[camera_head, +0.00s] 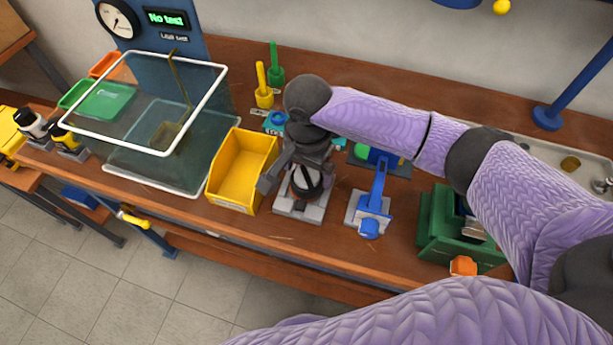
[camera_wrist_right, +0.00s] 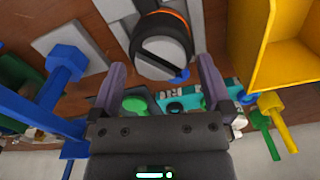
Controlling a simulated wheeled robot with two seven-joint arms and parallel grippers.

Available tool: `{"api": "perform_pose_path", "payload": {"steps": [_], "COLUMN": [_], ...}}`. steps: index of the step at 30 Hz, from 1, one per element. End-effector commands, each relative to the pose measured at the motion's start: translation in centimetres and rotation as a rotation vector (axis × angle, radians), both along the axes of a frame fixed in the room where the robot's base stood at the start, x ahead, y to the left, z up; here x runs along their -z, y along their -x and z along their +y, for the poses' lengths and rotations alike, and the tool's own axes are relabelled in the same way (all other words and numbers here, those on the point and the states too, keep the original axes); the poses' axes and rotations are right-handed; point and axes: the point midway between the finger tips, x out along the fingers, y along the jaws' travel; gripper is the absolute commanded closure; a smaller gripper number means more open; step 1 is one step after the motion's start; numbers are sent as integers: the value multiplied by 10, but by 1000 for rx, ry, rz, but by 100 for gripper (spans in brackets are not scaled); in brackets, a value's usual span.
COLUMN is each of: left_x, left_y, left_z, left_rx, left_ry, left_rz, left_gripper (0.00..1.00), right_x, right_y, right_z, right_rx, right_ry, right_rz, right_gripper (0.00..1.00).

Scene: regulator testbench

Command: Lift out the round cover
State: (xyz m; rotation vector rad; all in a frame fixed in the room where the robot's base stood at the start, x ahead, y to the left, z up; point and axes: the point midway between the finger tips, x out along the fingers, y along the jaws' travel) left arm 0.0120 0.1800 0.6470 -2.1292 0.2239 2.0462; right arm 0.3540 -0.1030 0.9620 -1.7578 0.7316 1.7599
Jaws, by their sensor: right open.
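A round dark part with a slotted grey top and an orange ring (camera_wrist_right: 163,45) shows in the wrist view and appears to be the round cover. It sits at a light grey block; in the head view this block (camera_head: 290,207) stands on the bench right of the yellow bin, and my right gripper partly hides the round part (camera_head: 306,182). My right gripper (camera_head: 298,182) is above it, pointing down. In the wrist view my right gripper (camera_wrist_right: 162,72) is open, with the round part near and between its fingertips. I cannot tell whether they touch. My left gripper is not in view.
A yellow bin (camera_head: 232,182) stands close left of the gripper. A blue fixture (camera_head: 376,195) stands close right, with a green machine (camera_head: 437,225) farther right. A clear white-rimmed box (camera_head: 90,137) is at left. Green and yellow posts (camera_head: 262,88) stand behind.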

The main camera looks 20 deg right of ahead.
Motion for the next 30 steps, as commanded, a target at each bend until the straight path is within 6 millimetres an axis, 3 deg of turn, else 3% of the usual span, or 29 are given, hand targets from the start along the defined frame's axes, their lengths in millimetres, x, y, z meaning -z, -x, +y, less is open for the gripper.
{"api": "perform_pose_path", "payload": {"steps": [1, 4, 11, 14, 21, 27, 30], "left_x": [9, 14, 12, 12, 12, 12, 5], "left_y": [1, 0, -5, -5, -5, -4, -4], "left_z": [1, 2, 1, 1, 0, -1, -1], "left_rx": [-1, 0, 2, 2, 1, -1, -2], "left_ry": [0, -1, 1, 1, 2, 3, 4], "left_rz": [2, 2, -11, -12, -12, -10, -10], "left_gripper": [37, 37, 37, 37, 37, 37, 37], "right_x": [15, 28, 29, 29, 29, 28, 16], "right_y": [1, 1, 1, 1, 1, 0, 0], "right_z": [2, 1, 1, 1, 1, 1, 1], "right_rx": [-1, 0, 0, 0, 0, 0, 1], "right_ry": [1, 1, -1, 0, 0, 1, -1], "right_rz": [2, 1, -2, -1, -1, -2, -4], "right_gripper": [0, 0, 0, 17, 68, 70, 70]}}
